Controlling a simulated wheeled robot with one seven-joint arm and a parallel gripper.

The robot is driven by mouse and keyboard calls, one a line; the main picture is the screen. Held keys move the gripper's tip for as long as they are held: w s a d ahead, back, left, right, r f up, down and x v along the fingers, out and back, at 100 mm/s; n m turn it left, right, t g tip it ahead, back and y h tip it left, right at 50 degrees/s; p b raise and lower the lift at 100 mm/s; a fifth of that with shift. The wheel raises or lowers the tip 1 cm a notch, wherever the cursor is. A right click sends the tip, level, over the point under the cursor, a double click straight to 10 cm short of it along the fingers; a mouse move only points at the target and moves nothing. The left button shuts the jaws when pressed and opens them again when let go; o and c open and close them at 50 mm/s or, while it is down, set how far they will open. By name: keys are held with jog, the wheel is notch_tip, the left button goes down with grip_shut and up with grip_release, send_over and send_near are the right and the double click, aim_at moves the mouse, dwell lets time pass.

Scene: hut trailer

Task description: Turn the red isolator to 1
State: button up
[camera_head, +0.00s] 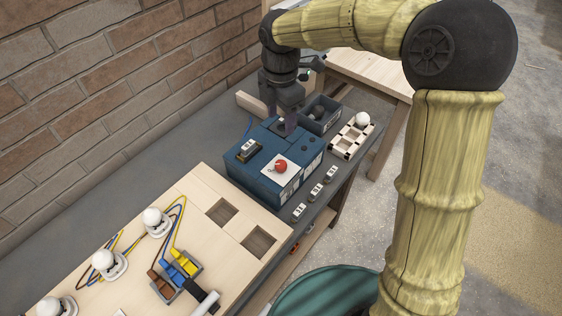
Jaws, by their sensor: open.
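The red isolator (281,166) is a round red knob on a white plate (293,178) on top of a blue box (262,180). The knob is too small for me to read its position or any numbers. My gripper (286,130) points down over the far part of the blue box, just beyond the knob and apart from it. Its dark fingers look open, and nothing shows between them. The fingertips partly hide the box top behind the knob.
A small device (248,147) sits on the box's left side. Right of the box are a crate with a white ball (362,119) and several small blocks (316,191). A wooden board (190,215) with bulbs lies in front. A brick wall (100,75) stands at left.

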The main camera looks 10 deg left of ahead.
aim_at(281, 164)
dwell(0.3)
notch_tip(281, 164, down, 17)
jog(key=shift+f+p, duration=0.2)
jog(key=shift+p, duration=0.95)
jog(key=c, duration=1)
